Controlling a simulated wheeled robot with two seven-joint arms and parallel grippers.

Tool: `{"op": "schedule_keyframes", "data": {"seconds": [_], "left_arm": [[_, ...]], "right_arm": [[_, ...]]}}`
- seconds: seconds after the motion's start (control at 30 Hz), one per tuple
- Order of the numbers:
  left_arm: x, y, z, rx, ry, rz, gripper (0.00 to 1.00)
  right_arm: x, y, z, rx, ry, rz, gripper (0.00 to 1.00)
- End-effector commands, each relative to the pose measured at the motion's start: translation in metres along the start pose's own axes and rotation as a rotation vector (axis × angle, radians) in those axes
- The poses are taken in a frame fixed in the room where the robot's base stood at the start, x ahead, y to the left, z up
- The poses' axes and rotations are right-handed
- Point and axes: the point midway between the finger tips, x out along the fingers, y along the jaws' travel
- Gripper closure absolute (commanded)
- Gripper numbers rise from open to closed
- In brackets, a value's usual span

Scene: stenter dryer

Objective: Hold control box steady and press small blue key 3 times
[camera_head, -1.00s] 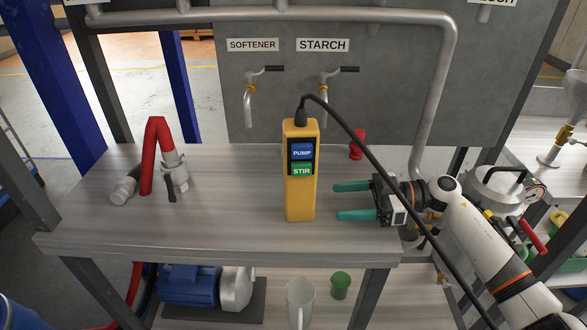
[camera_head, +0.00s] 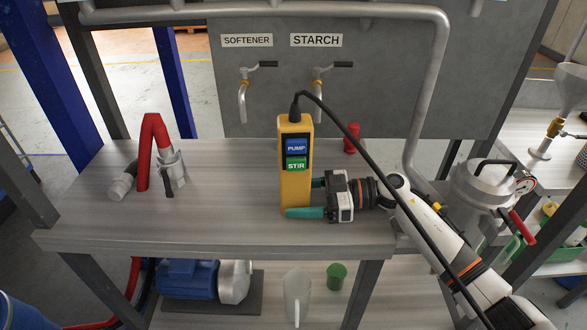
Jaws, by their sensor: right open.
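The yellow control box (camera_head: 295,190) stands upright on the grey table, with a black cable leaving its top. Its face carries a blue key marked PUMP (camera_head: 296,147) above a green key marked STIR (camera_head: 296,164). My right gripper (camera_head: 304,198) is low at the box's right side, with its green fingers open. The near finger passes in front of the box's lower part and the far finger runs behind its right edge. I cannot tell whether either finger touches the box. My left gripper is not in view.
The black cable (camera_head: 365,150) arcs from the box over my right arm. A red hose with grey fittings (camera_head: 148,150) lies at left on the table (camera_head: 220,225). A small red object (camera_head: 351,138) stands behind the box. Taps hang from the back panel. The table's front middle is clear.

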Motion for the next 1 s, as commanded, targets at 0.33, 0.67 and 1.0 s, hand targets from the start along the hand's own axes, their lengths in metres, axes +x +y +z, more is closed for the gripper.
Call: {"op": "schedule_keyframes", "data": {"seconds": [0.33, 0.67, 1.0], "left_arm": [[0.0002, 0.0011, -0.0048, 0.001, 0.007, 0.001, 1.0], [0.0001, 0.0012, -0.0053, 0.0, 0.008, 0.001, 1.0], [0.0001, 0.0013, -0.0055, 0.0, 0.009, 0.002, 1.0]], "right_arm": [[-0.0003, -0.0001, 0.0, 0.0, 0.0, 0.0, 0.66], [-0.0005, -0.0001, 0.0, 0.0, 0.0, 0.0, 0.66], [-0.0006, -0.0001, 0.0001, 0.0, 0.0, 0.0, 0.66]]}}
